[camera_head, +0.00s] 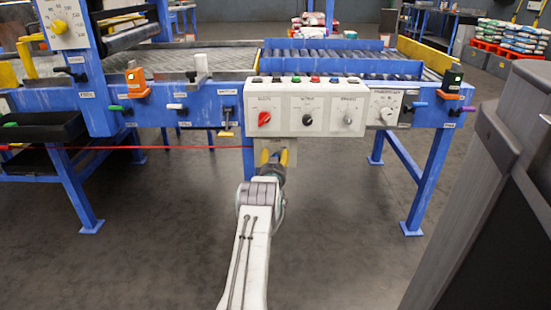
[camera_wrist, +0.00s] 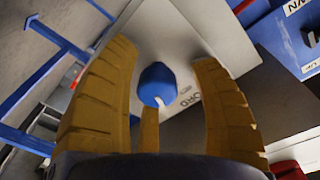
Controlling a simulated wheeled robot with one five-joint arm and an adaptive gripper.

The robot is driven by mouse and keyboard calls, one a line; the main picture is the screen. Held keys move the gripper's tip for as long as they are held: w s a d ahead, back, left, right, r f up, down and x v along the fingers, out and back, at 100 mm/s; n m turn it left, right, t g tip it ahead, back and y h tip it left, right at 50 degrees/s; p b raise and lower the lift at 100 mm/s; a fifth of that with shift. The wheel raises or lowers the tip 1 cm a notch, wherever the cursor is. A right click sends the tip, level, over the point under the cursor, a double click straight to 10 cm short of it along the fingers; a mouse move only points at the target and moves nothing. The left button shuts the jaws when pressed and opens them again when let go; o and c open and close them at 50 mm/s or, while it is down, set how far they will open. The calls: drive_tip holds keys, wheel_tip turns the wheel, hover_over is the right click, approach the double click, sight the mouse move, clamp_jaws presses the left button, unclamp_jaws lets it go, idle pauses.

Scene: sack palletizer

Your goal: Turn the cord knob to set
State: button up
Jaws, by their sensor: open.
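The cord knob (camera_wrist: 157,82) is blue with a white pointer mark. It sits on a pale plate (camera_wrist: 185,30) with a label ending in "ORD", partly cut off by a finger. In the wrist view my gripper (camera_wrist: 163,60) is open, its ridged yellow fingers on both sides of the knob, with gaps showing between them and it. Contact is not visible. In the head view my gripper (camera_head: 274,157) is raised to the small plate under the white control panel and hides the knob.
The white control panel (camera_head: 318,108) above carries a red knob (camera_head: 264,118), a black knob (camera_head: 308,119) and other dials. Orange-based devices (camera_head: 136,86) stand on the blue frame (camera_head: 220,105). A red line (camera_head: 170,147) runs left of the gripper. A grey cabinet (camera_head: 500,200) stands at right.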

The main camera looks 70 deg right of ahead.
drive_tip(key=v, duration=1.2)
idle(0.5)
idle(0.6)
